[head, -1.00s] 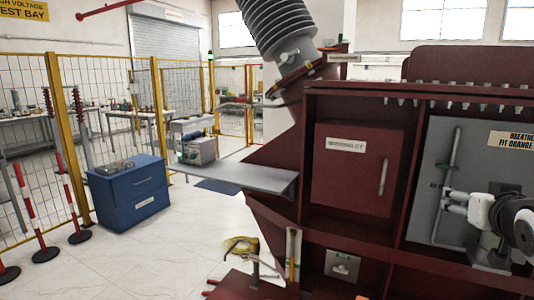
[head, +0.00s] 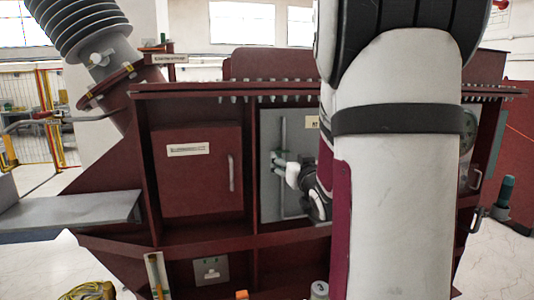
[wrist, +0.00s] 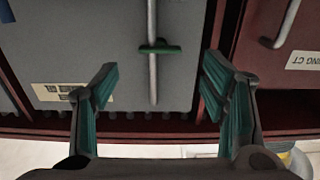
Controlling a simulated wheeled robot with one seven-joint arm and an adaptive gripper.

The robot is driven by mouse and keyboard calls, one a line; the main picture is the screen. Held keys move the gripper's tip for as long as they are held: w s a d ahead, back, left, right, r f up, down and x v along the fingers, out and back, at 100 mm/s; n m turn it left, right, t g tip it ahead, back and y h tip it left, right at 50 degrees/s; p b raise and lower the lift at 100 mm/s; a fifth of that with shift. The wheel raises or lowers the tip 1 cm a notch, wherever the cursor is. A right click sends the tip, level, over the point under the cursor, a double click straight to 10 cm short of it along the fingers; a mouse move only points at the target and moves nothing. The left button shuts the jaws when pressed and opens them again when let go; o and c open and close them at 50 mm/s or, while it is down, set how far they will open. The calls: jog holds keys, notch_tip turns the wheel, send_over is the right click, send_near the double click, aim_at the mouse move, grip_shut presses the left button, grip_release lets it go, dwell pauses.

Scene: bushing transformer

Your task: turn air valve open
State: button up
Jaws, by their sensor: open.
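The air valve shows in the wrist view as a short green lever handle (wrist: 160,48) lying crosswise on a thin vertical grey pipe (wrist: 152,85). The pipe runs down a grey panel (wrist: 100,40). My gripper (wrist: 160,72) is open and empty, its two teal-padded fingers spread left and right of the pipe. The handle appears between them, just beyond the tips; I cannot tell the depth gap. In the head view the grey panel (head: 268,185) and its pipe (head: 283,130) show, but the end of my arm hides the handle.
A dark red cabinet door (head: 200,175) with a vertical handle is left of the panel. A grey shelf (head: 70,212) juts out at left. A ribbed bushing (head: 75,25) leans above it. A yellow coil (head: 88,291) lies on the floor. My arm blocks the right side.

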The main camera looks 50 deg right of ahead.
aim_at(281, 151)
jog(key=x, duration=0.7)
jog(key=shift+w, duration=0.2)
jog(key=shift+d, duration=0.1)
